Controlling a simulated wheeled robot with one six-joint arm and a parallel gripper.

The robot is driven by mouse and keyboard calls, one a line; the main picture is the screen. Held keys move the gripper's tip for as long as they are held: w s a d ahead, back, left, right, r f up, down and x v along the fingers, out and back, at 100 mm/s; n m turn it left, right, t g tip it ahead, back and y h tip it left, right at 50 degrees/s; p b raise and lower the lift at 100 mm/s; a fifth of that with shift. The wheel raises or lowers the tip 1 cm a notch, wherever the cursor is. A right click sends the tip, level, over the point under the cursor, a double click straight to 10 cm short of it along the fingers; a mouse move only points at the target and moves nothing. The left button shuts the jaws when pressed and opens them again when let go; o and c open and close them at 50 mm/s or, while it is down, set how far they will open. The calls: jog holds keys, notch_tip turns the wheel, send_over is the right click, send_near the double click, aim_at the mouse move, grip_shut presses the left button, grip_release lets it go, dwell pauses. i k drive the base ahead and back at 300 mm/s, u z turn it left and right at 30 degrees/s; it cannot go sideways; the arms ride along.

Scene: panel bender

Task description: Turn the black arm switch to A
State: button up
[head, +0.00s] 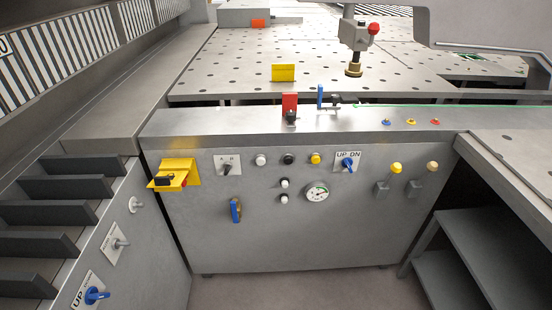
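The black arm switch (227,168) is a small dark lever on a light label plate (234,161) in the upper left part of the grey front panel. The letters on the plate are small and look like A on the left and D on the right. The lever seems to lean up and slightly right, towards the right letter, but it is too small to be sure. My gripper is not in view, and nothing covers the switch.
A yellow guard (180,168) juts out left of the switch. Buttons (261,160), a blue UP/DN switch (347,164), a blue handle (235,210) and a gauge (317,192) are nearby. The floor (310,292) before the panel is clear.

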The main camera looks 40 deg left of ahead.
aim_at(227, 167)
jog(key=i, duration=0.8)
jog(key=u, duration=0.95)
jog(key=i, duration=0.65)
jog(key=u, duration=0.65)
